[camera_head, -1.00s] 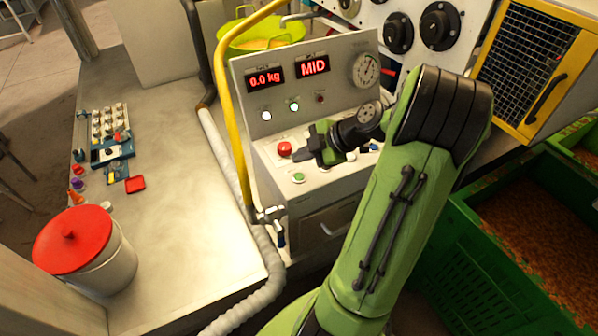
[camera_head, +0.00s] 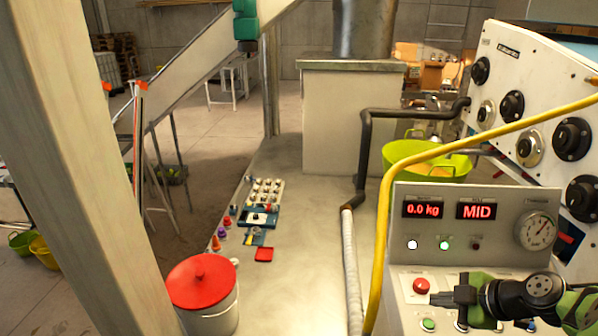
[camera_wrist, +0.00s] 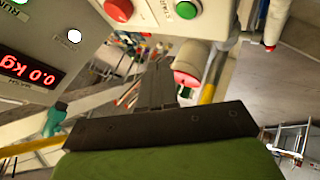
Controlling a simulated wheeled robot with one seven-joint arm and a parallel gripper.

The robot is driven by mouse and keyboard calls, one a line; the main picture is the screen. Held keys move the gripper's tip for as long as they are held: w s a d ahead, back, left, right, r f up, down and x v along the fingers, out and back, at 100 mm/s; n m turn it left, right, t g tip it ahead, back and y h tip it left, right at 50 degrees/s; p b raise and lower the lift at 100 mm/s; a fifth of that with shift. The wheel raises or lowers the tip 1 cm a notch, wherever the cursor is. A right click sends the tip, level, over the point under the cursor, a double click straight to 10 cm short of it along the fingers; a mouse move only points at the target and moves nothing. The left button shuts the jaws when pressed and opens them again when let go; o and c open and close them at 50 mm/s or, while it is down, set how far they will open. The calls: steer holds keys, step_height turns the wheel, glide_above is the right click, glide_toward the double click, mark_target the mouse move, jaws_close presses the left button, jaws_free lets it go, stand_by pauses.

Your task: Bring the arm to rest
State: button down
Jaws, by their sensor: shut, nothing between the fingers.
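My gripper (camera_head: 440,298) is at the lower right of the head view, just in front of the control panel's button face. In the wrist view the fingers (camera_wrist: 157,85) are pressed together with nothing between them. The control panel (camera_head: 455,240) shows "0.0 kg" and "MID" on red displays, with a round gauge (camera_head: 537,232) at right. A red button (camera_head: 421,285) lies just left of the fingertips, and a green button (camera_head: 428,324) is below them. I cannot tell whether the fingers touch the panel. Most of my arm is out of frame.
A yellow pipe (camera_head: 380,235) and a pale hose (camera_head: 351,270) run left of the panel. A red-lidded bucket (camera_head: 203,282) stands at lower left. A yellow-green tub (camera_head: 428,162) sits behind the panel. The grey worktop (camera_head: 300,215) is largely bare beside small parts.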

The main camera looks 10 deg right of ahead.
steer(key=s+a+r+m+g+h, duration=0.1)
steer(key=a+r+m+g, duration=0.15)
steer(key=a, duration=0.55)
steer(key=s+a+r+m+g+h, duration=0.1)
steer(key=a+r+m, duration=0.15)
steer(key=a, duration=0.55)
steer(key=s+a+r+m+h, duration=0.1)
steer(key=s+a+r+m, duration=0.2)
steer(key=s+a+m, duration=0.4)
steer(key=s+m+t, duration=0.1)
steer(key=s+m, duration=0.1)
steer(key=s, duration=0.3)
steer(key=shift+s+a+r+h, duration=0.2)
steer(key=shift+s+h, duration=0.1)
steer(key=shift+h, duration=0.1)
steer(key=shift+d, duration=0.1)
